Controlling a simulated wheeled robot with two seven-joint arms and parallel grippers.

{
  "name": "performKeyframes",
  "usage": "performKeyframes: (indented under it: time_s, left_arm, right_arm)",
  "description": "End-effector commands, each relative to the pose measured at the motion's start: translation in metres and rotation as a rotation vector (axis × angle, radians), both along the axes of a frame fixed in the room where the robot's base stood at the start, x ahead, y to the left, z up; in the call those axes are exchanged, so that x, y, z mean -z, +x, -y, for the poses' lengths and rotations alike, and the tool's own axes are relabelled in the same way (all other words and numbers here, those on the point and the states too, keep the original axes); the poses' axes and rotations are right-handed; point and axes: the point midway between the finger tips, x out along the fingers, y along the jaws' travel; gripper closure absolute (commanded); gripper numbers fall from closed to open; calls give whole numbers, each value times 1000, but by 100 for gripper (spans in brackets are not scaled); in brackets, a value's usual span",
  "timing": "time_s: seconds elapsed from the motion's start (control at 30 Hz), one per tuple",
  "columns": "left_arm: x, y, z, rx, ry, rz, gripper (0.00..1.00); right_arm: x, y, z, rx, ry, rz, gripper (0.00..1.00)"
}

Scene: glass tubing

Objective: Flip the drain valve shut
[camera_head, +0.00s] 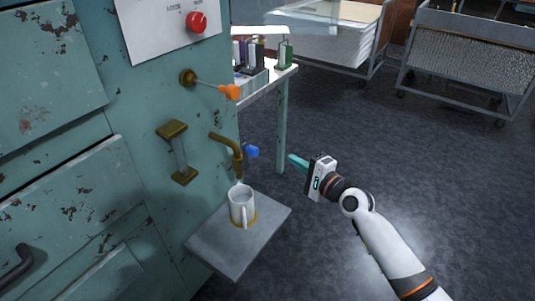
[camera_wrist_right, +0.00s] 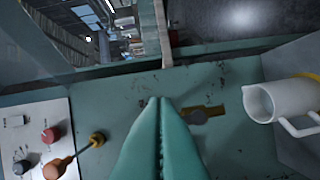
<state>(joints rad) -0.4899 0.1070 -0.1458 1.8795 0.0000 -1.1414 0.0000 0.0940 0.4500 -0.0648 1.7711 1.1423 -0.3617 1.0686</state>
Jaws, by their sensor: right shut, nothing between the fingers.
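A brass spout (camera_head: 228,142) with a blue handle (camera_head: 251,151) sticks out from the green cabinet's side. Above it, a lever with an orange knob (camera_head: 230,92) comes from a brass fitting (camera_head: 188,77); it also shows in the right wrist view (camera_wrist_right: 54,171). Which one is the drain valve is not labelled. A white jug (camera_head: 242,204) stands under the spout and shows in the right wrist view (camera_wrist_right: 285,102). My right gripper (camera_head: 291,159) is shut and empty, a little right of the blue handle and apart from it. My left gripper is out of view.
The jug stands on a grey shelf (camera_head: 270,222) at the cabinet. A gauge glass with brass ends (camera_head: 172,129) is mounted left of the spout. A red knob (camera_head: 196,21) is on the white panel above.

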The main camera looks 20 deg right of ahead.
Motion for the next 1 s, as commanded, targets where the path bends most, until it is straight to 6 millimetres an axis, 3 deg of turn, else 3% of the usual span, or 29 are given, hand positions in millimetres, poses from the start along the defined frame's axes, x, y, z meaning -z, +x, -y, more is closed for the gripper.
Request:
performKeyframes:
  time_s: [0.27,0.8,1.0]
  left_arm:
    - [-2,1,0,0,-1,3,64]
    - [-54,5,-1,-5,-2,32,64]
    - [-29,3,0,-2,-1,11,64]
  right_arm:
    - [1,10,-4,1,-2,1,100]
    - [7,95,-37,1,-2,0,100]
    - [2,82,-50,0,-2,-2,100]
